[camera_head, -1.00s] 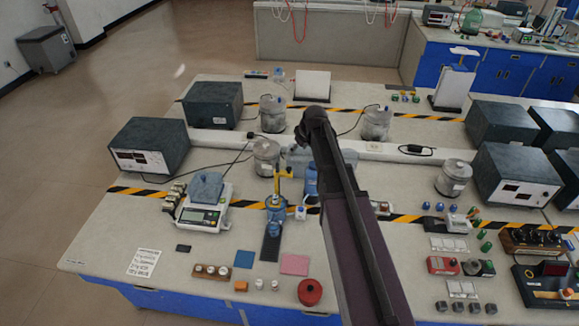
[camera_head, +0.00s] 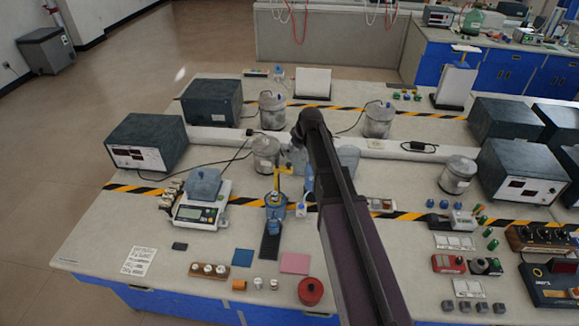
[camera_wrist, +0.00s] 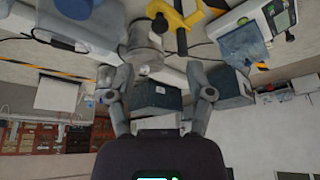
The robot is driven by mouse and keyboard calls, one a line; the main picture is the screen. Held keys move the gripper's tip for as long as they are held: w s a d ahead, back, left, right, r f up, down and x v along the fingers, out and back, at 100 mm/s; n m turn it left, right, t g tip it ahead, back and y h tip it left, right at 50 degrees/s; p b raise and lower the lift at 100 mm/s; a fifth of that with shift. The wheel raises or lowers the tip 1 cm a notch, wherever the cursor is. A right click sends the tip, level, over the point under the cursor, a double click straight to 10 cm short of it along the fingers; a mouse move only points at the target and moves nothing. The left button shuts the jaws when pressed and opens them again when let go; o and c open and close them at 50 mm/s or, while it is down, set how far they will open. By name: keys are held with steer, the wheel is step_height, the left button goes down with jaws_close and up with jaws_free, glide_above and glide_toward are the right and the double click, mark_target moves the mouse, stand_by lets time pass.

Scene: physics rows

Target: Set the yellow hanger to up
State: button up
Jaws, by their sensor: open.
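The yellow hanger (camera_head: 283,170) is a small yellow piece at the top of a blue stand (camera_head: 275,207), just left of my arm. It also shows at the top of the wrist view (camera_wrist: 176,18), beside a dark upright bar. I cannot tell clearly whether it points up or down. My gripper (camera_wrist: 150,72) shows in the wrist view with its two fingers spread wide and nothing between them. The hanger lies beyond the fingertips, apart from them. In the head view my gripper is mostly hidden behind my arm.
A scale (camera_head: 195,216) stands left of the blue stand. Grey canisters (camera_head: 264,155) stand close behind it.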

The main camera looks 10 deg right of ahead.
mark_target(289, 163)
steer(key=shift+b+x, duration=3.6)
steer(key=shift+x, duration=0.6)
steer(key=shift+r, duration=0.1)
jaws_close()
